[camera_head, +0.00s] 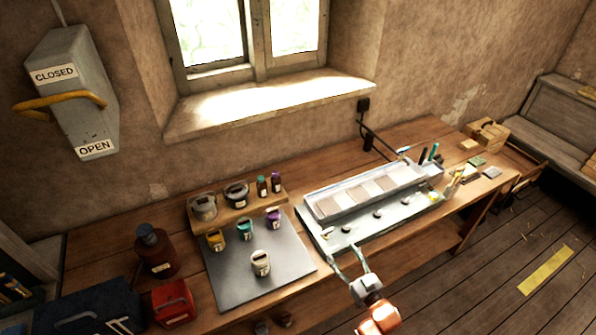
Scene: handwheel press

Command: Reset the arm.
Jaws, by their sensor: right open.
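My right gripper (347,263) shows at the bottom centre of the head view, at the end of an orange and grey wrist. Its two fingers are apart, with nothing between them. It is over the front edge of the wooden workbench (445,228), just before a pale metal plate (400,214). A long grey tray (366,188) with several light and brown tiles lies on that plate. My left gripper is not in view.
A dark mat (240,286) holds small labelled pots, with a wooden rack (230,207) behind. A brown bottle (155,251), a red can (173,304) and a blue toolbox (90,311) stand at left. A grey wall box (72,85) has a yellow handle and CLOSED and OPEN labels.

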